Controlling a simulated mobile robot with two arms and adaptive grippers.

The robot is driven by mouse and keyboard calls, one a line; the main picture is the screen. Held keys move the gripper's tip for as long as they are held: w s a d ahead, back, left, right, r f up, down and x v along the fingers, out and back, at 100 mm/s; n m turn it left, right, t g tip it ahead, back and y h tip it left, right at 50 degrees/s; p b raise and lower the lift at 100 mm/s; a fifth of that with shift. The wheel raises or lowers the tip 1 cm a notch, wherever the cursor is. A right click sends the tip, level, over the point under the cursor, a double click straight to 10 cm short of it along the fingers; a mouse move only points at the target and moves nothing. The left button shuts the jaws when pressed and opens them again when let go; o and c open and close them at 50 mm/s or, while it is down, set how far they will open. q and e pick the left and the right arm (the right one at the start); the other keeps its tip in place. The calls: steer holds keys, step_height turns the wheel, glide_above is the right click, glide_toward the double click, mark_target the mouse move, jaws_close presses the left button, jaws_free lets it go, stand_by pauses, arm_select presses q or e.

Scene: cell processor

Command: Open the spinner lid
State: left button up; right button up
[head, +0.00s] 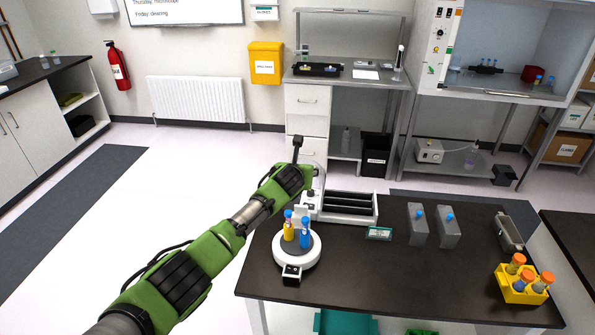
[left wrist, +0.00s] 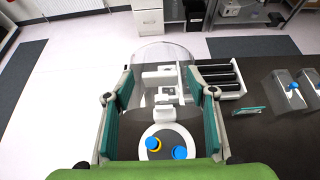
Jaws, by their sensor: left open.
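The spinner (head: 297,262) is a round white device on the dark bench, with a small dark-faced block at its front. Blue-capped and yellow tubes stand in it; it also shows low in the left wrist view (left wrist: 146,149). A clear, round-topped panel, apparently its lid (left wrist: 150,52), stands raised behind the tubes in the left wrist view. My left gripper (left wrist: 158,78) is open, its green pads on either side of the clear panel; whether they touch it is unclear. In the head view my left arm hides most of the panel. My right gripper is not in view.
A white rack with dark slots (head: 347,207) stands close behind the spinner. A small green-edged sign (head: 379,233), two grey blocks with blue knobs (head: 448,230) and a yellow tube holder (head: 522,292) lie to the right. The bench front centre is clear.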

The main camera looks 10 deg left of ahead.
arm_select(q)
steer(key=v, duration=1.2)
steer(key=shift+a+r, duration=0.1)
